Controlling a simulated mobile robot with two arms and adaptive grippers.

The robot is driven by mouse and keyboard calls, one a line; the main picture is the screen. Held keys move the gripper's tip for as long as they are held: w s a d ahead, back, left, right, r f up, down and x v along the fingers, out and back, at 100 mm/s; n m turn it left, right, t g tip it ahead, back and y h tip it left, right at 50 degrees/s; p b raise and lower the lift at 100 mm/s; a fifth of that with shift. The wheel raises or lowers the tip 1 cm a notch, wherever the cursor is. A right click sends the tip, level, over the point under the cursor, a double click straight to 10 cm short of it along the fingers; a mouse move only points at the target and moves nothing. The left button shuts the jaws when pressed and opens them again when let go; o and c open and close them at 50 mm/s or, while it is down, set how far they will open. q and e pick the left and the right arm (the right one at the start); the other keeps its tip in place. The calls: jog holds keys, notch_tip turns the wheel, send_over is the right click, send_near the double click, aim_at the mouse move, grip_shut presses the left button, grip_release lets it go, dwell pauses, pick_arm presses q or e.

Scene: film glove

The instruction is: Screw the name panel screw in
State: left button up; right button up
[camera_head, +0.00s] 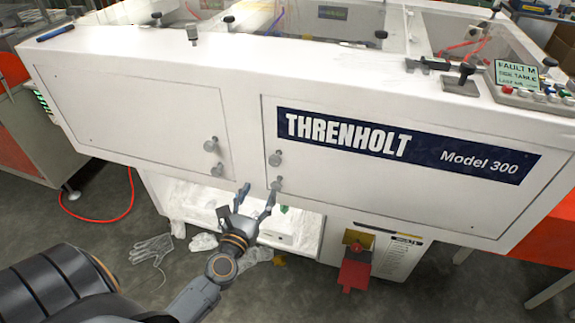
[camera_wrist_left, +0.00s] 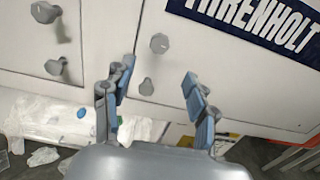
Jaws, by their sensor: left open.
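The name panel (camera_head: 400,185) is the white front panel with the blue THRENHOLT strip; it also shows in the left wrist view (camera_wrist_left: 212,62). Two grey knob-headed screws sit at its left edge, an upper one (camera_head: 275,158) and a lower one (camera_head: 278,183). In the left wrist view the upper screw (camera_wrist_left: 159,43) is beyond the fingertips and the lower one (camera_wrist_left: 146,87) shows between the fingers. My left gripper (camera_head: 257,194) is open and empty, just below and left of the lower screw. I cannot tell whether either screw stands out of its hole. My right gripper is out of view.
The left panel (camera_head: 130,115) has two similar knobs (camera_head: 211,144). Below is an open shelf with plastic film (camera_head: 185,195). A glove (camera_head: 152,247) lies on the floor. A red switch lever (camera_head: 354,272) juts out at lower right.

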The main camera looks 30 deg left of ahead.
pick_arm(q)
jog(key=p, duration=0.1)
send_near(274, 164)
jog(key=w, duration=0.2)
jog(key=x, duration=0.7)
jog(key=shift+w+a, duration=0.3)
jog(key=shift+a, duration=0.05)
jog(key=shift+w+a, duration=0.15)
jog(key=shift+w, duration=0.5)
jog(key=shift+c, duration=0.5)
jog(key=c, duration=1.1)
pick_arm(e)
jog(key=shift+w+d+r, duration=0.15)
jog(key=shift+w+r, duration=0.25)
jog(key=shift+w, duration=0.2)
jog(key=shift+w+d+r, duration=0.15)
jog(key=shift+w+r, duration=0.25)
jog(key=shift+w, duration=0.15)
